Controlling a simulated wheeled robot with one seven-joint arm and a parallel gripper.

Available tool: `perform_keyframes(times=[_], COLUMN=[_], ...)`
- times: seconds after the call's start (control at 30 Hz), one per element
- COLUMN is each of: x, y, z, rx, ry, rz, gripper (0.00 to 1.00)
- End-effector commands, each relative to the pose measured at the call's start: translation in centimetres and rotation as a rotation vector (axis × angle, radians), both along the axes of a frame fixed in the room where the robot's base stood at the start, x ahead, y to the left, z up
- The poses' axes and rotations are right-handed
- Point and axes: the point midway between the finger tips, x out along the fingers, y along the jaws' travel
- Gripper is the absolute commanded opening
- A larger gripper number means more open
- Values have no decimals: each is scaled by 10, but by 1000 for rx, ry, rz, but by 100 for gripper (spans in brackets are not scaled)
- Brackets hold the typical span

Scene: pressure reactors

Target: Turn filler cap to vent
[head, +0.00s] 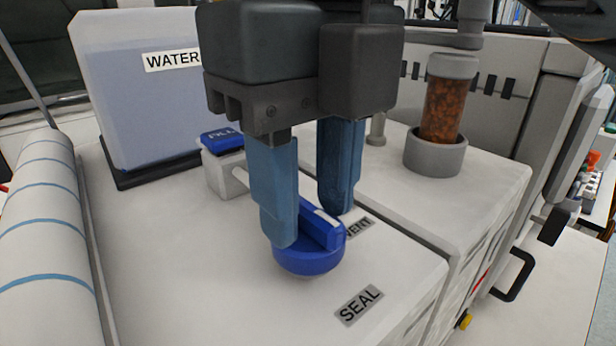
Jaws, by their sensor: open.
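The blue filler cap (308,261) sits on the white housing top, with a raised blue grip bar across it. A grey VENT label (358,227) lies just behind and right of the cap, partly hidden by my gripper and the cap. A grey SEAL label (358,305) lies in front and to the right. My gripper (312,228) points down over the cap with its two blue fingers apart. The left finger is at the cap's near left side and the right finger is behind the bar. Whether either finger touches the cap is unclear.
A WATER tank (140,95) stands at the back left. A small blue-topped block (222,150) is behind the cap. A column of brown granules (442,110) stands back right. A white striped roll (40,230) lies at left. The front housing top is clear.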

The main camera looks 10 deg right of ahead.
Motion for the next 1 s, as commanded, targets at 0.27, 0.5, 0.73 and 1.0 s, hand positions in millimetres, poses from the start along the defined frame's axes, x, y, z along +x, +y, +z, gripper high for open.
perform_keyframes(times=[0.27, 0.5, 0.73, 1.0], x=[0, 0, 0, 0], y=[0, 0, 0, 0], z=[0, 0, 0, -1], rx=[0, 0, 0, 0], ry=[0, 0, 0, -1], rz=[0, 0, 0, 29], gripper=[29, 6, 0, 0])
